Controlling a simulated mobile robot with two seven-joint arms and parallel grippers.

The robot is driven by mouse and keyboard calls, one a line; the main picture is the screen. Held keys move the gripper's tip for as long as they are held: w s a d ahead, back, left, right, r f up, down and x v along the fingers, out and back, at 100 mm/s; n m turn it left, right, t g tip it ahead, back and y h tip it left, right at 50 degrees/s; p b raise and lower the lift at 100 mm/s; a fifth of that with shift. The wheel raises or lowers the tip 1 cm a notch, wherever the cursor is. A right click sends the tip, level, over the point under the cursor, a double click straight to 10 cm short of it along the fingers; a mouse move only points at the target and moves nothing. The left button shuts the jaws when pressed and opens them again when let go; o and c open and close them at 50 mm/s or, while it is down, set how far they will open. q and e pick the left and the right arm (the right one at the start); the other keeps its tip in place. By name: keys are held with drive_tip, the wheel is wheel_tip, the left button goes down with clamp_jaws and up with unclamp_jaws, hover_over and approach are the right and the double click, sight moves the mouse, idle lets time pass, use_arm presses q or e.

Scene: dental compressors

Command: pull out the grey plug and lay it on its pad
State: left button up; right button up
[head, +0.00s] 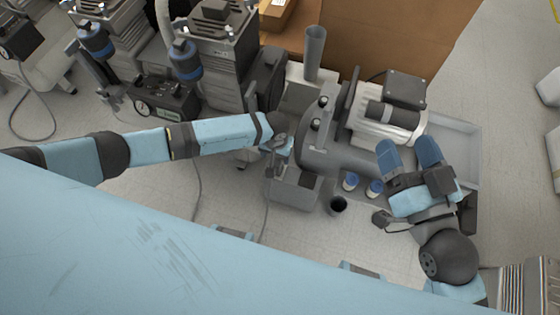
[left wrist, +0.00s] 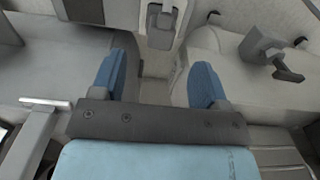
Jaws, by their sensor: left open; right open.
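My left gripper (head: 283,150) is at the grey compressor tank (head: 330,150), just above a grey box (head: 292,191). In the left wrist view its blue fingers (left wrist: 160,65) are spread apart with nothing between them. A grey block-like part (left wrist: 161,25), possibly the grey plug, shows beyond the fingertips, apart from them. In the head view the gripper and arm partly hide this area, and I cannot clearly make out the plug. I cannot identify its pad. My right gripper (head: 408,150) is open and empty over the compressor's right side.
A motor (head: 393,118) and an upright grey tube (head: 314,52) stand behind the tank. A dark cup (head: 338,205) and two blue-topped pieces (head: 351,181) are in front. A dark cable (head: 267,212) hangs beside the box. A grey lever-like fitting (left wrist: 268,50) stands right of the left fingers.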

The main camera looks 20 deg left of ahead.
sight(276, 163)
use_arm(q)
drive_tip(key=shift+a, duration=0.1)
use_arm(e)
drive_tip(key=shift+s, duration=0.1)
use_arm(q)
wheel_tip(276, 163, down, 3)
drive_tip(key=b, duration=0.3)
drive_tip(key=shift+r, duration=0.1)
wheel_tip(276, 163, down, 2)
drive_tip(key=b, duration=0.3)
drive_tip(key=shift+f, duration=0.2)
drive_tip(key=shift+f+b, duration=0.4)
drive_tip(key=shift+f, duration=1.5)
use_arm(e)
wheel_tip(276, 163, down, 6)
drive_tip(key=w+n+g, duration=0.1)
drive_tip(key=n, duration=0.1)
drive_tip(key=shift+w+d+n, duration=0.25)
drive_tip(key=shift+w+n, duration=0.05)
drive_tip(key=shift+r, duration=0.2)
use_arm(q)
drive_tip(key=shift+p, duration=0.35)
use_arm(e)
drive_tip(key=shift+r, duration=0.35)
drive_tip(key=shift+r, duration=0.2)
